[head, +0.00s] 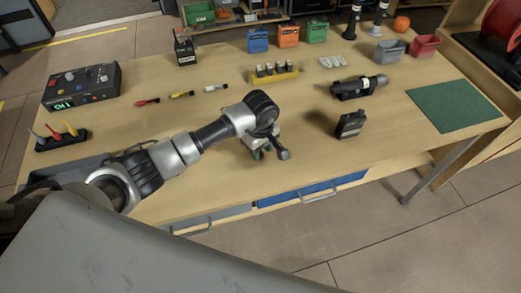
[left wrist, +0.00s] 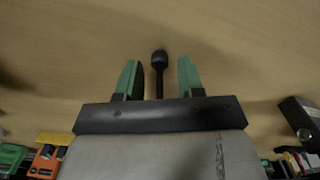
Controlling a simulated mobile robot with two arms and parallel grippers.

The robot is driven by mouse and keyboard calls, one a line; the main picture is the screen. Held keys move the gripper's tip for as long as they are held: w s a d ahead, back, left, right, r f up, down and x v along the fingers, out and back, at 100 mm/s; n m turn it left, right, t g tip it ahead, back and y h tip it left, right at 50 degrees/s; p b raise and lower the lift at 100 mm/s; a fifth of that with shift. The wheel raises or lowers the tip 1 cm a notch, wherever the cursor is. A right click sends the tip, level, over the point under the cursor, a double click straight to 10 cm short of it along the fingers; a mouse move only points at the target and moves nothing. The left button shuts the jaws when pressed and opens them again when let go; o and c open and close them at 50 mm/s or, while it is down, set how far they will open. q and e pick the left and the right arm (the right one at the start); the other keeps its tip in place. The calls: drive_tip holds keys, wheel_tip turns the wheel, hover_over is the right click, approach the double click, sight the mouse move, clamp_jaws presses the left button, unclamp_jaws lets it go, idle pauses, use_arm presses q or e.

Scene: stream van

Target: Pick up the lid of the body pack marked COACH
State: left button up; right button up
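A black body pack (head: 350,123) stands upright on the workbench (head: 300,175), right of my left gripper (head: 258,152). Another black pack-like box (head: 185,47) stands at the back left. Blue (head: 258,39), orange (head: 288,37) and green (head: 317,32) packs stand in the back row. No COACH marking is legible, and I cannot make out a separate lid. My left gripper hangs low over the bench, apart from the packs. In the left wrist view its green fingers (left wrist: 159,80) are apart. A dark knobbed rod (left wrist: 159,62) shows between them; I cannot tell what it belongs to.
A yellow rack (head: 273,76) stands behind the gripper, a black device (head: 358,87) to its right. A mixer (head: 82,86) and several coloured pens lie left. A green mat (head: 454,106) covers the right end.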

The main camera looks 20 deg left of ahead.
use_arm(q)
drive_tip(key=shift+c, duration=0.2)
clamp_jaws()
use_arm(e)
drive_tip(key=shift+s+d, duration=0.15)
drive_tip(key=shift+s, duration=0.45)
use_arm(q)
drive_tip(key=shift+r, duration=0.5)
drive_tip(key=r+b, duration=0.1)
drive_tip(key=d+r, duration=0.1)
drive_tip(key=r, duration=0.1)
drive_tip(key=shift+w+d+r+b, duration=0.1)
drive_tip(key=shift+r+b, duration=0.2)
drive_tip(key=shift+b, duration=0.05)
drive_tip(key=w+d+r+b, duration=0.1)
drive_tip(key=d+r+b, duration=0.1)
drive_tip(key=d+r, duration=0.4)
drive_tip(key=d, duration=0.4)
drive_tip(key=shift+d+r+b, duration=0.25)
drive_tip(key=shift+b, duration=0.1)
use_arm(e)
drive_tip(key=f, duration=0.4)
drive_tip(key=shift+w+f, duration=0.2)
drive_tip(key=shift+f, duration=0.05)
